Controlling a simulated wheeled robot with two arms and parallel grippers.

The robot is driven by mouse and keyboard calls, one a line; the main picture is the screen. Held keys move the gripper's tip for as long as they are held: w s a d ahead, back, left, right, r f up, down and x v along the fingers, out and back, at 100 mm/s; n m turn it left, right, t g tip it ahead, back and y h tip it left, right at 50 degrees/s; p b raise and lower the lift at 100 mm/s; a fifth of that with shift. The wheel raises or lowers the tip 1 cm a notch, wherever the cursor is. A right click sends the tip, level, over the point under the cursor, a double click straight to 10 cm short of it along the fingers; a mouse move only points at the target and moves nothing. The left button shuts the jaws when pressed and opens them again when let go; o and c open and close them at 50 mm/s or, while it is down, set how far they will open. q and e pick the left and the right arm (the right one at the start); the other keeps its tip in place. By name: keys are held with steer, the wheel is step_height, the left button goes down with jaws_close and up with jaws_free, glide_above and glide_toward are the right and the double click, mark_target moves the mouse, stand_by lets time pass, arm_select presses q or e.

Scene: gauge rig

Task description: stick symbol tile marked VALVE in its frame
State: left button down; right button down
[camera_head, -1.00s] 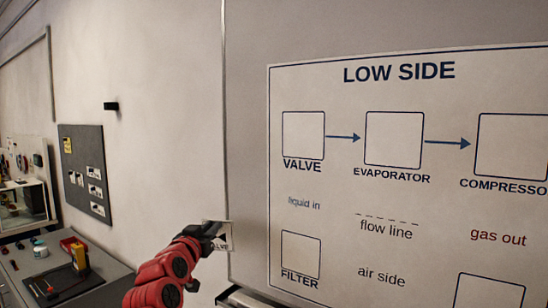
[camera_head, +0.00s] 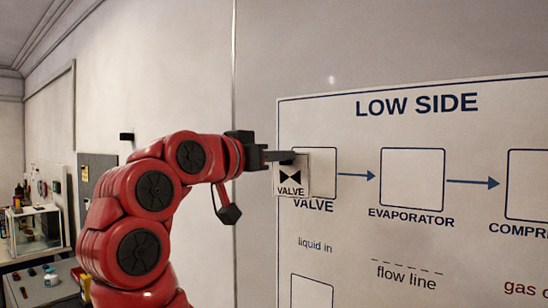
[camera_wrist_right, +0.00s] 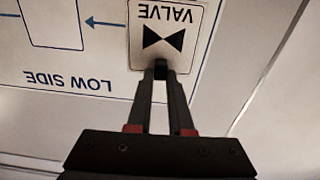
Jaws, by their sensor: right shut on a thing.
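The VALVE tile (camera_head: 291,179) is a white square with a black bow-tie symbol and the word VALVE. My right gripper (camera_head: 288,156) is shut on its top edge and holds it in front of the board. The tile also shows in the right wrist view (camera_wrist_right: 164,38), upside down between the fingertips (camera_wrist_right: 161,72). The VALVE frame (camera_head: 322,170) is an empty outlined square on the LOW SIDE board (camera_head: 450,125). The tile overlaps the frame's left part and sits left of and lower than it. I cannot tell whether the tile touches the board. My left gripper is not in view.
The EVAPORATOR frame (camera_head: 412,178) is empty, to the right of the VALVE frame. A grey panel (camera_head: 97,180) hangs on the left wall. A bench (camera_head: 45,285) with small items stands at the lower left.

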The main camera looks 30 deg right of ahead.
mark_target(299, 154)
steer(key=p+x, duration=0.5)
steer(key=x, duration=0.1)
steer(key=shift+w+d, duration=0.15)
steer(key=shift+d, duration=0.2)
stand_by(0.6)
steer(key=shift+b, duration=0.7)
steer(key=shift+w+d, duration=0.15)
steer(key=shift+d, duration=0.5)
stand_by(0.4)
